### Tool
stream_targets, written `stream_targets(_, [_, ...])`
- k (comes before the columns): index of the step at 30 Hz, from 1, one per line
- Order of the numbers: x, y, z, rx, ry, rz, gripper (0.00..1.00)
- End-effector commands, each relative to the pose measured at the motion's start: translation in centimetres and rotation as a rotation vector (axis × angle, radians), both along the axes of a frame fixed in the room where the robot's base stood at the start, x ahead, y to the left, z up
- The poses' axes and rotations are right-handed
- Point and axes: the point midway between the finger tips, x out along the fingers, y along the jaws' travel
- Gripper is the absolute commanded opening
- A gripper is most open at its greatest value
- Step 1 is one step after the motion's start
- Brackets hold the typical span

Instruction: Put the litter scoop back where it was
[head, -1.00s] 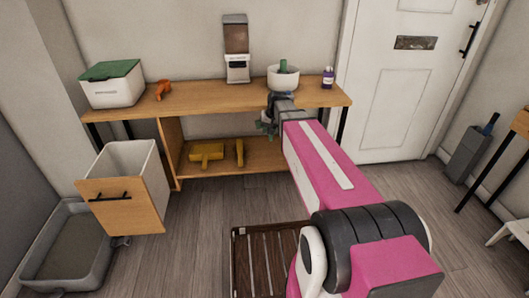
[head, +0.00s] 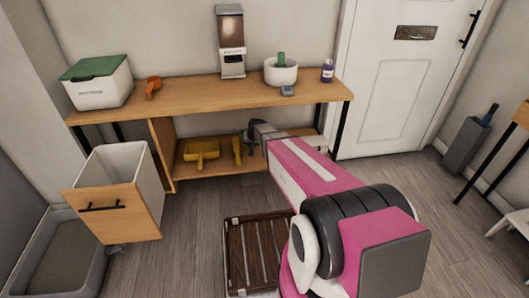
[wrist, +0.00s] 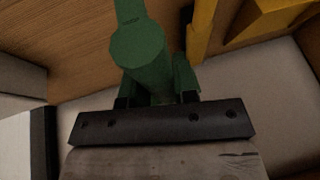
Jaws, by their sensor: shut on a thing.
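My gripper (head: 254,136) is shut on a green handled tool, which looks like the litter scoop (head: 249,133). In the wrist view the scoop's thick green handle (wrist: 140,50) stands between the fingers (wrist: 157,98). Its far end is cut off or hidden. The gripper is at the level of the bench's lower shelf (head: 222,172), just right of a yellow tool (head: 237,150). I cannot tell whether the scoop touches the shelf.
A yellow dustpan-like tool (head: 203,151) lies on the shelf. The bench top (head: 210,92) holds a green-lidded box (head: 97,90), an orange scoop-like item (head: 153,87), a dispenser (head: 231,45), a white bowl (head: 281,75) and a purple bottle (head: 327,71). An open bin drawer (head: 110,208) and litter tray (head: 50,265) stand left.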

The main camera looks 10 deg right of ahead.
Motion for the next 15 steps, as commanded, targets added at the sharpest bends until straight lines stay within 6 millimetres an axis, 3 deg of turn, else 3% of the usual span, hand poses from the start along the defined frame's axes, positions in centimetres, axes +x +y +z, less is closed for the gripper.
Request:
stream_targets(9, [2.5, -6.1, -4.0, 0.002, 0.001, -0.004, 0.03])
stream_targets(15, [3.3, -8.6, -5.5, 0.001, 0.0, -0.002, 0.03])
